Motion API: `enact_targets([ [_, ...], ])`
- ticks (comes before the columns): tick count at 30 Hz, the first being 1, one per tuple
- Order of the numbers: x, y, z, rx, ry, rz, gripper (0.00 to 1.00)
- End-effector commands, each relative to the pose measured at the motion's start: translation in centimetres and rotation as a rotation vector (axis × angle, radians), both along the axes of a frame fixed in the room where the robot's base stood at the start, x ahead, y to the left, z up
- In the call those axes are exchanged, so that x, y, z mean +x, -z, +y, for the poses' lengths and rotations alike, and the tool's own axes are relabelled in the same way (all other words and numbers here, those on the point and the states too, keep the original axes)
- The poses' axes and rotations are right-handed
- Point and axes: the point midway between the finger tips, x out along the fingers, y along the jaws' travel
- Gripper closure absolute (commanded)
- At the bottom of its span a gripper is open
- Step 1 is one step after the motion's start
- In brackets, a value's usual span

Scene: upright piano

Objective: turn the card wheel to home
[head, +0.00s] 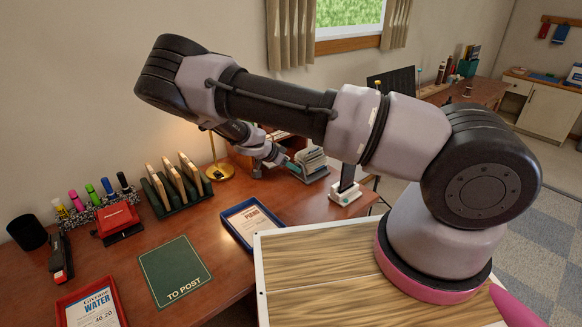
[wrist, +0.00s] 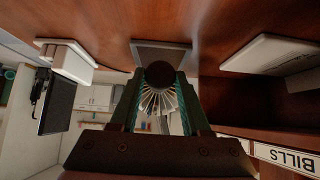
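The card wheel (head: 313,158) stands on the desk in the head view, a fan of pale cards in a grey frame. In the wrist view, its white cards (wrist: 160,103) fan out between my fingers, behind a round dark knob (wrist: 160,74). My gripper (head: 292,167) is at the left side of the card wheel, its teal fingers pointing at it. In the wrist view, my gripper (wrist: 159,80) is open, one finger on each side of the knob. I cannot tell whether they touch it. The home mark is not visible.
A wooden organiser labelled BILLS (wrist: 285,158) is close on the right of the wrist view. A white-based stand (head: 345,193) is right of the wheel. A brass lamp (head: 219,172), a card rack (head: 178,188) and a blue tray (head: 252,222) are on the desk.

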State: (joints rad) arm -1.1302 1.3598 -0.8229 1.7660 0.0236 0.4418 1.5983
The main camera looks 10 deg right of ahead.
Motion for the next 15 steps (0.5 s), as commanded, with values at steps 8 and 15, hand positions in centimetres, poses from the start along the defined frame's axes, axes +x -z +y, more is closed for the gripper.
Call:
enact_targets([
  [8, 0.05, -0.04, 0.04, -0.004, 0.0, 0.007, 1.0],
  [15, 0.24, -0.02, 0.13, -0.048, 0.001, 0.084, 1.0],
])
